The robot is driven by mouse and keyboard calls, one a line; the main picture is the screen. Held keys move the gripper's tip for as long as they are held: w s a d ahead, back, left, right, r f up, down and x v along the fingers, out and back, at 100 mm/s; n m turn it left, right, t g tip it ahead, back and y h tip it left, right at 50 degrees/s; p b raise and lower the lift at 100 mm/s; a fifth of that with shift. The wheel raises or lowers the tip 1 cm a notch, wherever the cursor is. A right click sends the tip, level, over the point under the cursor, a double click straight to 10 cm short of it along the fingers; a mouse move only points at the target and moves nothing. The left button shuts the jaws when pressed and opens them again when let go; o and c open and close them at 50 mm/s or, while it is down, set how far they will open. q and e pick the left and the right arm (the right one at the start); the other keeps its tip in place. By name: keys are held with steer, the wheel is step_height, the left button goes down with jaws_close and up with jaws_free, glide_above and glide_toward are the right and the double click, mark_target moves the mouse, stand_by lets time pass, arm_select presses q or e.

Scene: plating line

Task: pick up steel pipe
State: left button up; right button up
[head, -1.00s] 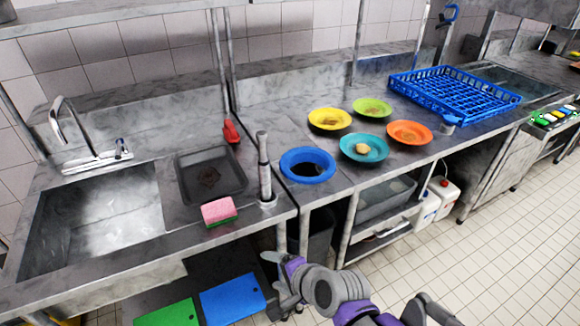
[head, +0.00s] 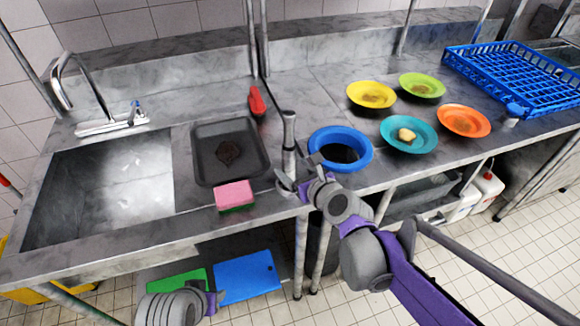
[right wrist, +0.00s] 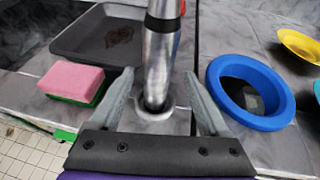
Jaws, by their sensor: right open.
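The steel pipe (head: 289,145) stands upright on the counter between the dark tray and the blue ring. In the right wrist view the steel pipe (right wrist: 160,60) rises between the two fingers, its lower end in a round pale base on the counter. My right gripper (head: 297,180) is open around or just in front of the pipe's lower part, with a finger on each side in the right wrist view (right wrist: 158,88). I cannot tell if either finger touches it. Part of my left arm shows at the bottom left of the head view, without a clear view of its fingertips.
A pink and green sponge (head: 234,194) and a dark tray (head: 199,173) lie left of the pipe. A blue ring (head: 318,141) around an opening is close on the right. Several coloured plates, a blue rack (head: 480,62) and a red-handled tool (head: 256,101) are farther off.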

mark_target(285, 164)
steer(key=shift+f+x, duration=0.2)
steer(key=shift+x, duration=2.75)
steer(key=shift+s+a, duration=0.1)
steer(key=shift+s, duration=0.15)
jaws_close()
